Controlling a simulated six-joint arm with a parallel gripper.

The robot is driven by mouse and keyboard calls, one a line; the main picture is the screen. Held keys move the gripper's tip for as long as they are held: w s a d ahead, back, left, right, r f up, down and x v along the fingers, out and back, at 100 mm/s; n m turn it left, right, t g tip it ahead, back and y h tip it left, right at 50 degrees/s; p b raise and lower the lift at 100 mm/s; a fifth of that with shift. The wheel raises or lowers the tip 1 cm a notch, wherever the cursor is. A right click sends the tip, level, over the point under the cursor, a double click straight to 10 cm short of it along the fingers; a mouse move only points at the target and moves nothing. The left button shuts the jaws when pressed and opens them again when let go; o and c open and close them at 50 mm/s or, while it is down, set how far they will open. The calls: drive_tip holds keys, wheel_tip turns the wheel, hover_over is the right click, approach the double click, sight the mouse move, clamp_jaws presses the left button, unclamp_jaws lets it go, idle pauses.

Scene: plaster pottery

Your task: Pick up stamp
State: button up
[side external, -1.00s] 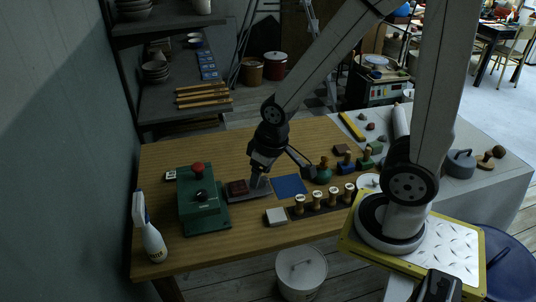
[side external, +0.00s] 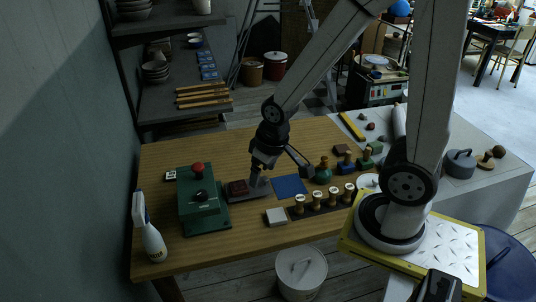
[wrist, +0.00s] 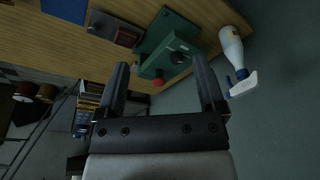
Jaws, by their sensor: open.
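Several stamps with pale wooden handles (side external: 316,200) stand upright in a dark rack along the table's front. A blue block with a dark knob (side external: 346,162) and a green one (side external: 366,160) stand further back; I cannot tell if these are stamps too. My gripper is above the middle of the table, left of the rack, close to the dark tray with a red pad (side external: 238,188). Its fingertips are hard to make out in the side view. In the wrist view my gripper (wrist: 163,75) is open, with nothing between its fingers.
A green press with a red knob (side external: 199,195) and a white spray bottle (side external: 150,235) stand at the table's left. A blue mat (side external: 289,186) and a pale block (side external: 276,217) lie near the rack. The back left is mostly clear.

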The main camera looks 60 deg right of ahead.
drive_tip(key=d+f+m, duration=0.4)
drive_tip(key=d+m, duration=0.1)
drive_tip(key=d, duration=0.3)
drive_tip(key=m+g, duration=0.3)
drive_tip(key=m, duration=0.9)
hover_over(332, 198)
drive_tip(key=f, duration=1.4)
drive_tip(key=shift+d+f, duration=0.35)
drive_tip(key=shift+f, duration=0.15)
drive_tip(key=shift+f, duration=1.15)
drive_tip(key=shift+f, duration=0.15)
drive_tip(key=shift+w+d+f, duration=0.1)
drive_tip(key=shift+f, duration=1.15)
drive_tip(key=shift+d+f, duration=0.1)
drive_tip(key=shift+f, duration=1.1)
drive_tip(key=shift+c, duration=0.2)
